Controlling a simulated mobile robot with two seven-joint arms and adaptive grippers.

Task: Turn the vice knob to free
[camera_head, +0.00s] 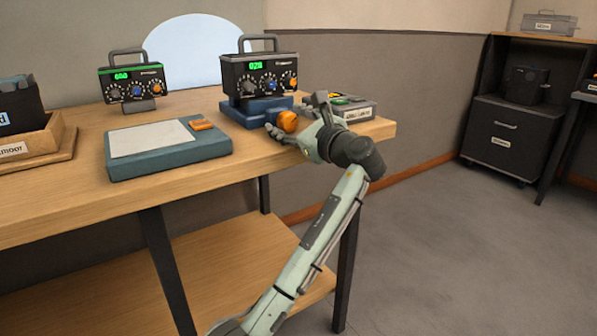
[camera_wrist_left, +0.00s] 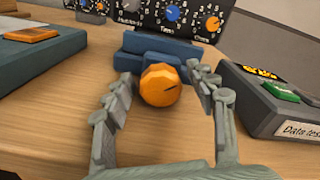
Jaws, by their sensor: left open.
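The vice knob is a faceted orange knob (camera_head: 287,122) on the front of a blue vice (camera_head: 242,118) under a black instrument. In the left wrist view the left gripper (camera_wrist_left: 164,90) shows a gap between each finger and the knob. My right gripper is not in view.
A grey box (camera_head: 358,112) labelled "Data tes…" stands close to the right of my left gripper. A blue block with a pale top (camera_head: 168,158) lies to the left. A second black instrument (camera_head: 134,84) stands behind it. The front table strip is clear.

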